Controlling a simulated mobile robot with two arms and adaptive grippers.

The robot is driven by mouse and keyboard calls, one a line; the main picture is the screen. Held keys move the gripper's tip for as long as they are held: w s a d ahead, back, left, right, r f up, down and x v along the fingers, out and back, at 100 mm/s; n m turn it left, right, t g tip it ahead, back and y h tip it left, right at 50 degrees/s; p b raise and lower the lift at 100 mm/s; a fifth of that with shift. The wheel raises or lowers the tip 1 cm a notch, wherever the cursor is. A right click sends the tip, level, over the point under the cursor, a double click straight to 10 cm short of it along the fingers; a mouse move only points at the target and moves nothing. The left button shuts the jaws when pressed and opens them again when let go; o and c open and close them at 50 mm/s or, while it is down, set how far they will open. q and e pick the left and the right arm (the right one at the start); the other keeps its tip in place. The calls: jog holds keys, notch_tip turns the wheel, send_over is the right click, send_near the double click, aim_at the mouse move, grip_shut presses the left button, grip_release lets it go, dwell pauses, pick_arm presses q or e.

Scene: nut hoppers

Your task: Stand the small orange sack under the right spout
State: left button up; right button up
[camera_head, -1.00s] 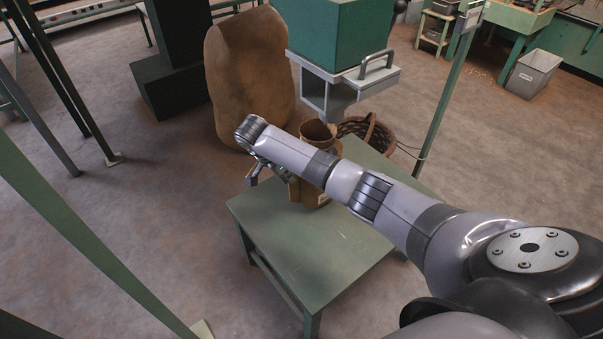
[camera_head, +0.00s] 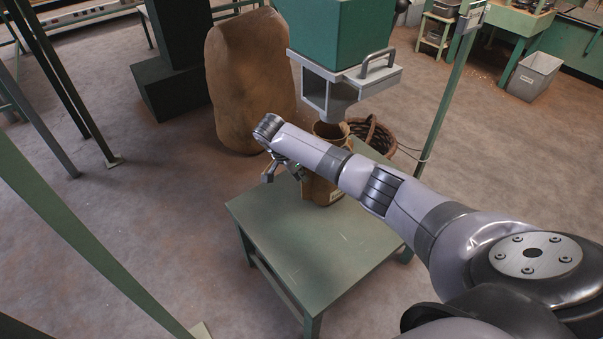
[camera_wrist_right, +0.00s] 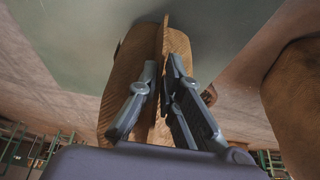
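The small orange-brown sack (camera_head: 322,190) stands upright on the green table (camera_head: 320,260), partly hidden behind my right arm. Its open top shows just below the grey spout (camera_head: 318,92) of the green hopper. My right gripper (camera_head: 284,172) is at the sack's left side. In the right wrist view, the fingers (camera_wrist_right: 163,75) are closed around a raised fold of the sack (camera_wrist_right: 125,72). My left gripper is not in view.
A wicker basket (camera_head: 372,135) stands behind the table. A large brown sack (camera_head: 250,85) stands on the floor behind left. A green post (camera_head: 448,95) rises at the right. The table's front part is clear.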

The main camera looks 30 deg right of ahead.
jog(key=o, duration=0.4)
jog(key=shift+c, duration=0.2)
pick_arm(q)
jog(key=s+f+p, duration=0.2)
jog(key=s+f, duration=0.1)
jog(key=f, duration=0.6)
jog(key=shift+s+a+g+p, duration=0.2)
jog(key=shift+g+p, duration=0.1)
jog(key=shift+p, duration=0.1)
pick_arm(e)
jog(key=v, duration=1.2)
jog(key=shift+r, duration=0.15)
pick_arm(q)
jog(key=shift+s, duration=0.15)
